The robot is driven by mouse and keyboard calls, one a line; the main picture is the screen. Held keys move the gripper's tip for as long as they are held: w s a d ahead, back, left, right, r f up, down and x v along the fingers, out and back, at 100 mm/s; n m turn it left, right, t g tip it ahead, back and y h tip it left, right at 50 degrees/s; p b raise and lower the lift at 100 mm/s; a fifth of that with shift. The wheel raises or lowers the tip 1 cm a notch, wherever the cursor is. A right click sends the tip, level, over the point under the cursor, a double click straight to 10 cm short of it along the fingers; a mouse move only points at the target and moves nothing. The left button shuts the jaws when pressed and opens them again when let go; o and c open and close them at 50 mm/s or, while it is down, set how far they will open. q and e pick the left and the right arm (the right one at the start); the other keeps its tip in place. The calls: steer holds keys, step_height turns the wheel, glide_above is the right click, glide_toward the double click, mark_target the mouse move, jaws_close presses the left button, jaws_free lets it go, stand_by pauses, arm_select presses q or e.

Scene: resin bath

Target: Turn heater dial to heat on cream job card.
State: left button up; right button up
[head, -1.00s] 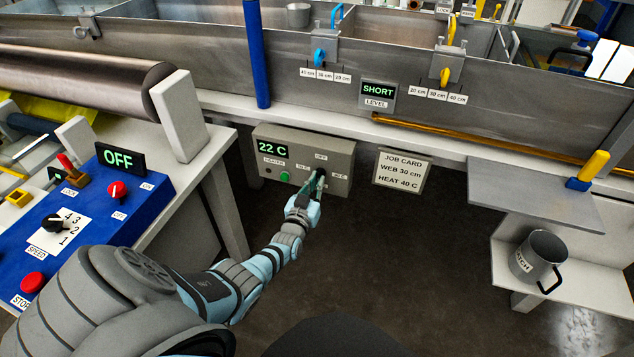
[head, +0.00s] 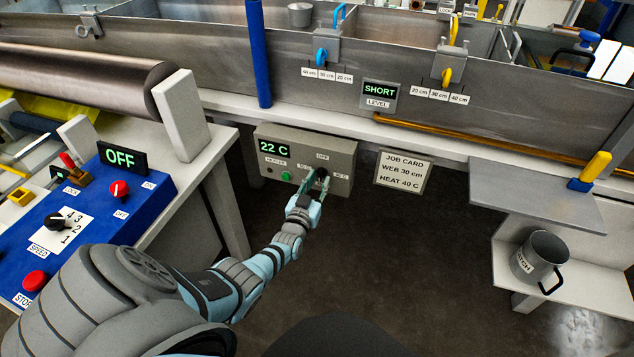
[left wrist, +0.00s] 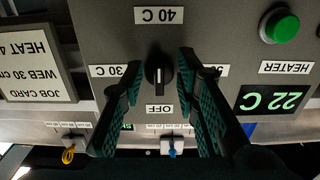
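The heater box (head: 345,150) is grey, under the bath's front edge, and its display (head: 274,147) reads 22 C. Its black dial (left wrist: 158,72) has OFF, 30 C, 40 C and what looks like 50 C labels around it. The white mark on the dial points to OFF in the left wrist view, which is upside down. My left gripper (head: 317,184) is open at the dial, one finger on each side, with gaps showing. The cream job card (head: 403,172), right of the box, reads WEB 30 cm, HEAT 40 C. My right gripper is not in view.
A green button (head: 286,176) sits on the box left of the dial. A blue control panel (head: 150,195) with an OFF display stands at left. A grey shelf (head: 535,200) and a jug (head: 540,256) are at right. The floor below the box is clear.

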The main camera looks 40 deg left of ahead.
arm_select(q)
steer(key=shift+s, duration=0.1)
steer(key=v, duration=1.1)
steer(key=shift+s+d, duration=0.15)
steer(key=shift+s, duration=0.2)
